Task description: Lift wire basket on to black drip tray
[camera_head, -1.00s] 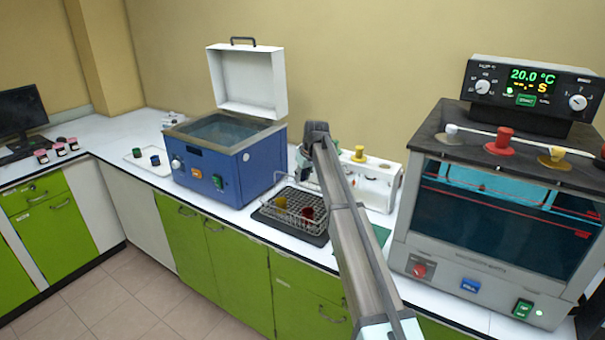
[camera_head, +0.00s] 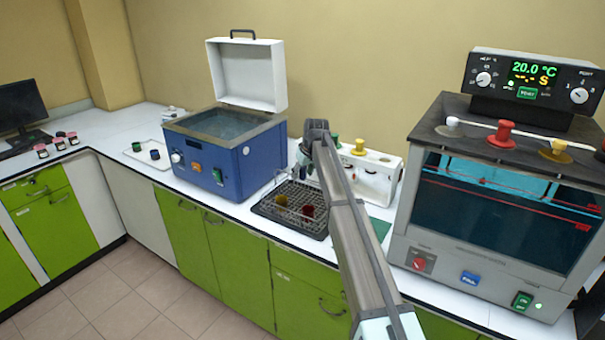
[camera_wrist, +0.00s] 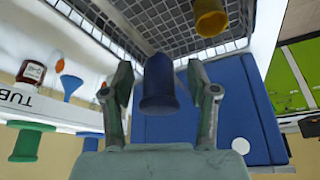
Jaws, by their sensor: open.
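The wire basket (camera_head: 297,190) sits over the black drip tray (camera_head: 262,211) on the counter, right of the blue bath. It holds a yellow stopper (camera_head: 281,201) and a red stopper (camera_head: 307,211). The basket's mesh (camera_wrist: 145,22) fills the top of the wrist view, with a yellow stopper (camera_wrist: 211,16) in it. My gripper (camera_wrist: 160,68) is open beside the basket rim. A blue stopper (camera_wrist: 158,85) shows between its fingers; I cannot tell whether they touch it.
The blue bath (camera_head: 245,168) stands close on the left with its white lid (camera_head: 246,75) raised. A white rack (camera_head: 378,178) with coloured stoppers is behind my arm. A large grey apparatus (camera_head: 490,265) stands at the right. A white tray (camera_head: 143,153) lies at the far left.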

